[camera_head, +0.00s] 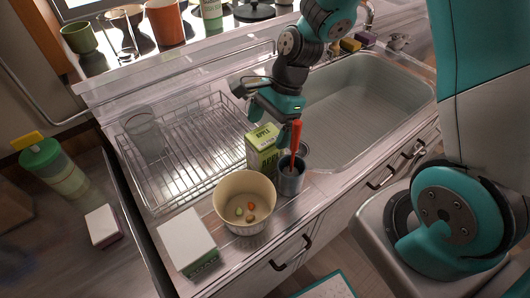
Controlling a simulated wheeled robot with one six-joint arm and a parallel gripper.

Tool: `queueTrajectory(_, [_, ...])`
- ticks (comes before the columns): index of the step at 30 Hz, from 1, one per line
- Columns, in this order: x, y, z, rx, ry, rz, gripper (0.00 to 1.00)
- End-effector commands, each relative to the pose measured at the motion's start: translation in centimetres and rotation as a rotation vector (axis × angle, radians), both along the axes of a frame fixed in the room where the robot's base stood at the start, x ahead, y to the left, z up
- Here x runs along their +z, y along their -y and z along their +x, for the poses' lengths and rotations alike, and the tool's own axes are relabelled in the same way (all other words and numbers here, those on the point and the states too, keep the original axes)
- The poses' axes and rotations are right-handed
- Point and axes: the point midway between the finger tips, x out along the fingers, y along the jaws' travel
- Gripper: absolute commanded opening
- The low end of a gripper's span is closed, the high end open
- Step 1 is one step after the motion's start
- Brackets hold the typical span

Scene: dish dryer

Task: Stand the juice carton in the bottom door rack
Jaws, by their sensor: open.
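My gripper (264,112) is open just above and behind the carton's top. It overlaps the carton's upper edge in this view, and I cannot tell whether they touch. The fingertips are small and partly hidden. I cannot make out a bottom door rack in this view.
A grey cup (291,180) with a red-handled utensil stands close right of the carton. A cream bowl (243,216) with small pieces and a white box (186,243) are in front. The wire dish rack (190,150) holds a clear glass (144,132). The sink (350,95) looks empty.

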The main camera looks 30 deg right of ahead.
Motion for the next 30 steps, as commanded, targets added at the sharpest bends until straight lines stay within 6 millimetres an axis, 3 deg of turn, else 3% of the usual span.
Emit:
queueTrajectory(6, [-3.1,-1.0,-0.4,0.001,-0.005,0.0,0.96])
queueTrajectory(15, [-3.6,-1.3,-0.4,-0.001,-0.001,0.0,0.96])
queueTrajectory(17, [-3.6,-1.3,-0.4,-0.001,-0.001,0.0,0.84])
queueTrajectory(27, [-3.6,-1.2,-0.4,-0.001,-0.001,0.0,0.06])
queueTrajectory(30, [-3.6,-1.3,-0.3,0.0,0.0,0.001,0.0])
